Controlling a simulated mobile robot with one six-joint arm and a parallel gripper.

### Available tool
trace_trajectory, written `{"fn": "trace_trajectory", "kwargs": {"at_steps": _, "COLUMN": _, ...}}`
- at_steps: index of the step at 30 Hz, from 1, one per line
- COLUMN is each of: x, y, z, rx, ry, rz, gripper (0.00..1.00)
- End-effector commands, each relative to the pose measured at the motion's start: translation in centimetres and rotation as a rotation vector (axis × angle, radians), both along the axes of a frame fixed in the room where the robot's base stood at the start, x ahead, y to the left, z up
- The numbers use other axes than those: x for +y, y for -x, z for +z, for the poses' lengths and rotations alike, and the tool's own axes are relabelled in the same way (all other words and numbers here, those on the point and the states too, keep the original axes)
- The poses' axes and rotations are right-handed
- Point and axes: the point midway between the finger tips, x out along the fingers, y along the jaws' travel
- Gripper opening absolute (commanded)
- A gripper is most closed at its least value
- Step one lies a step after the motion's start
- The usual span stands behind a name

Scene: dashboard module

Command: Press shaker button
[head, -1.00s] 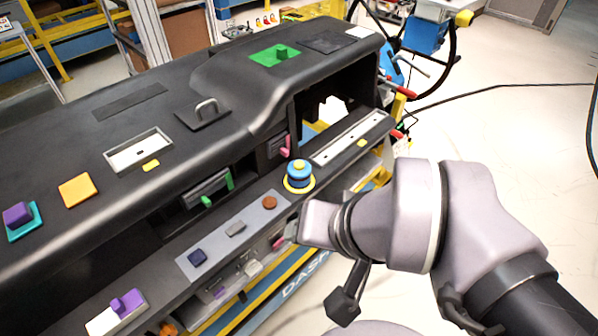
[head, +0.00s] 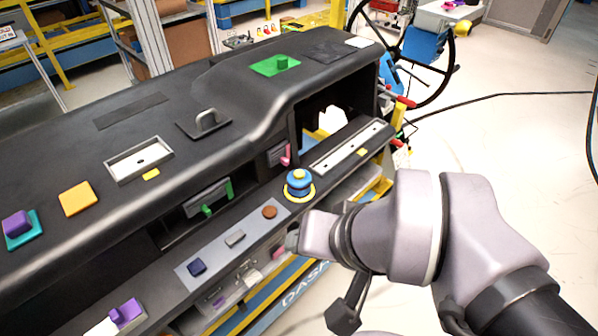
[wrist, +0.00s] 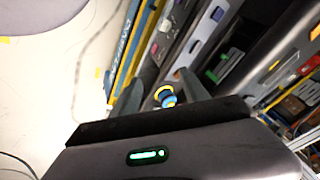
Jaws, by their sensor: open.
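Which control is the shaker button is not labelled in view.
The black dashboard (head: 80,150) fills the left and middle. Its ledge also carries a purple-and-white switch (head: 124,312); a green lever (head: 208,210) and pink lever (head: 286,155) sit in recesses. A steering wheel (head: 452,50) stands behind. Open floor lies right.

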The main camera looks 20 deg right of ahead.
Motion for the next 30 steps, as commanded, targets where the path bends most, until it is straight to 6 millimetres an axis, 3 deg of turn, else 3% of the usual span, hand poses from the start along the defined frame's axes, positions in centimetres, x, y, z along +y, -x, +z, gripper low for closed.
{"fn": "trace_trajectory", "kwargs": {"at_steps": 1, "x": 0.0, "y": 0.0, "z": 0.0, "rx": 0.0, "ry": 0.0, "rz": 0.0, "gripper": 0.45}}
{"fn": "trace_trajectory", "kwargs": {"at_steps": 8, "x": 0.0, "y": 0.0, "z": 0.0, "rx": 0.0, "ry": 0.0, "rz": 0.0, "gripper": 0.0}}
{"fn": "trace_trajectory", "kwargs": {"at_steps": 30, "x": 0.0, "y": 0.0, "z": 0.0, "rx": 0.0, "ry": 0.0, "rz": 0.0, "gripper": 0.0}}
